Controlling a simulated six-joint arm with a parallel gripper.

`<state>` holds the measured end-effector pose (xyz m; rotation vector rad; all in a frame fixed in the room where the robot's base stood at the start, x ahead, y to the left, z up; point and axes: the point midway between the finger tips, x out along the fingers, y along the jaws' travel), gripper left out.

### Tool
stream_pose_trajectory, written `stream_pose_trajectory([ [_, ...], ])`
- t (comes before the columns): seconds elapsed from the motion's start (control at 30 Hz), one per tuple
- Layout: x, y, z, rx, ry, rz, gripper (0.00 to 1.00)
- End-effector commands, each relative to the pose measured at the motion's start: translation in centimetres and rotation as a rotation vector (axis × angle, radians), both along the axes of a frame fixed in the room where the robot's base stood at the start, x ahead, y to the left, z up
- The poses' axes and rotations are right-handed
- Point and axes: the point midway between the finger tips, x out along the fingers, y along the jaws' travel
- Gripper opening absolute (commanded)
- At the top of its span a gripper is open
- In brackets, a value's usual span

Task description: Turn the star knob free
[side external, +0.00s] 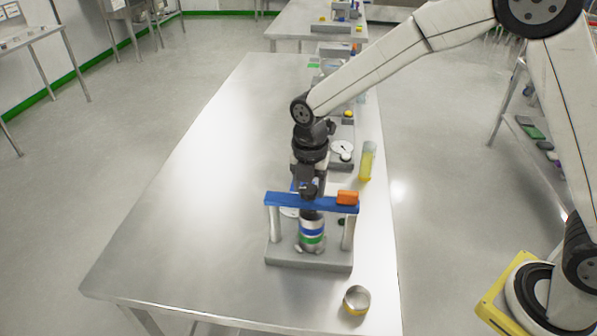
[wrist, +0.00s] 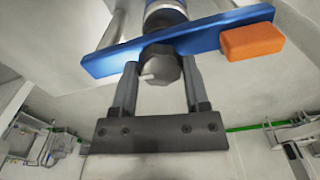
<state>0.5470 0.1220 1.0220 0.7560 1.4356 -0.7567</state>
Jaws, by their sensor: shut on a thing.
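The star knob (wrist: 160,66) is dark grey and sits at the middle of a blue crossbar (wrist: 205,38). In the wrist view my gripper (wrist: 160,78) has one finger on each side of the knob and is shut on it. In the side view my gripper (side external: 309,183) points down at the knob from above the blue crossbar (side external: 285,200). Below the bar stands a metal cylinder with green and blue bands (side external: 312,235), on a grey base (side external: 290,262) between two pale posts. The fingertips are partly hidden in the side view.
An orange block (side external: 347,197) sits on the bar's right end. A small open cup (side external: 356,300) stands near the table's front right. A yellow cylinder (side external: 367,162) and a dial device (side external: 342,149) stand behind the frame. The table's (side external: 190,200) left side is clear.

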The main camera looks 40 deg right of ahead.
Motion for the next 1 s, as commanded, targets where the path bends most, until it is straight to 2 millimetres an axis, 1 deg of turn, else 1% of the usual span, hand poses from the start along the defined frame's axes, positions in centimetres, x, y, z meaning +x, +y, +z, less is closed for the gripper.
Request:
stream_pose_trajectory([
  [0.2, 0.14, 0.05, 0.2, 0.002, -0.005, 0.04, 0.0],
  [0.57, 0.14, 0.05, 0.2, 0.001, -0.005, 0.045, 0.0],
  [0.6, 0.14, 0.05, 0.2, 0.001, -0.005, 0.045, 0.72],
  [0.67, 0.12, 0.05, 0.18, 0.001, -0.004, 0.044, 0.91],
  [0.7, 0.11, 0.04, 0.15, 0.001, -0.004, 0.044, 0.94],
  [1.0, 0.04, 0.01, 0.1, 0.0, -0.002, 0.043, 0.94],
])
